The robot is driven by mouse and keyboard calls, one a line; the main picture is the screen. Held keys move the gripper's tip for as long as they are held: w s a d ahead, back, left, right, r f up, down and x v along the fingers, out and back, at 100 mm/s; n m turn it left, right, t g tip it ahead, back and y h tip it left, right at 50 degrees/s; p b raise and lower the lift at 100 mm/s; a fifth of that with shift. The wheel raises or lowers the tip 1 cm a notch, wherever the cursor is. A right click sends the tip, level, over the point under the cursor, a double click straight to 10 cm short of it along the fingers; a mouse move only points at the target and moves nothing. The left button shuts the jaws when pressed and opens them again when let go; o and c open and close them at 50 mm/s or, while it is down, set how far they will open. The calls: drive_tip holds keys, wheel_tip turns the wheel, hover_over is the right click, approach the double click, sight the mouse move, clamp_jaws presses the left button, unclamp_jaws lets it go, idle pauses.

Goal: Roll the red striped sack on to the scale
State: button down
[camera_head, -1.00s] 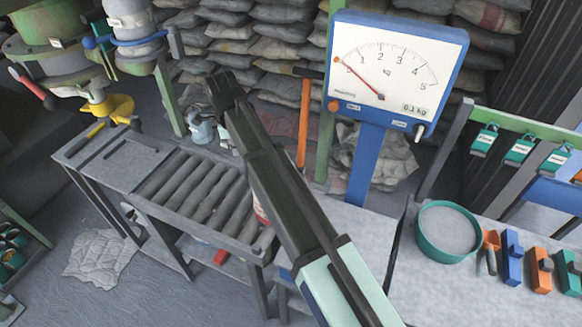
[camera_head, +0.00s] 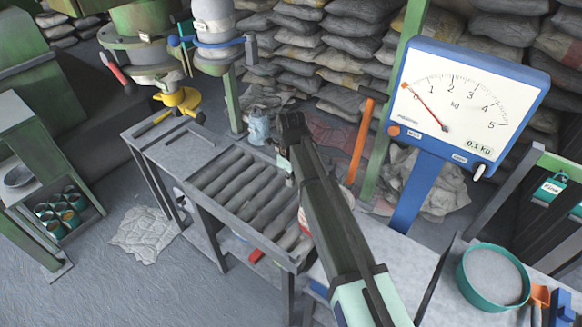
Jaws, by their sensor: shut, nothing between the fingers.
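A small white and red patch, perhaps the striped sack (camera_head: 304,222), shows at the right end of the roller bed (camera_head: 213,170). My arm hides most of it, so I cannot tell its shape. The scale has a blue-framed white dial (camera_head: 468,98) on a blue post (camera_head: 417,192). Its needle is near zero and its small display reads 0.1 kg. A pale flat surface (camera_head: 385,255) at the foot of the post may be its platform. My gripper (camera_head: 291,122) is shut and empty, at the far side of the roller bed, right of a blue-grey jug.
The blue-grey jug (camera_head: 259,128) stands behind the rollers. An orange upright bar (camera_head: 359,142) and a green post (camera_head: 389,130) stand between rollers and dial. A teal bowl of powder (camera_head: 493,278) is at lower right. A crumpled sack (camera_head: 143,235) lies on the floor.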

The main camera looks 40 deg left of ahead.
drive_tip(key=shift+s+d+f+p, duration=0.1)
drive_tip(key=shift+d+f+p, duration=0.15)
drive_tip(key=shift+d, duration=0.45)
drive_tip(key=shift+w+d+f+p, duration=0.1)
drive_tip(key=shift+d+f+p, duration=0.15)
drive_tip(key=shift+d, duration=0.4)
drive_tip(key=shift+s+d+f+p, duration=0.15)
drive_tip(key=shift+d+p, duration=0.15)
drive_tip(key=shift+d, duration=0.4)
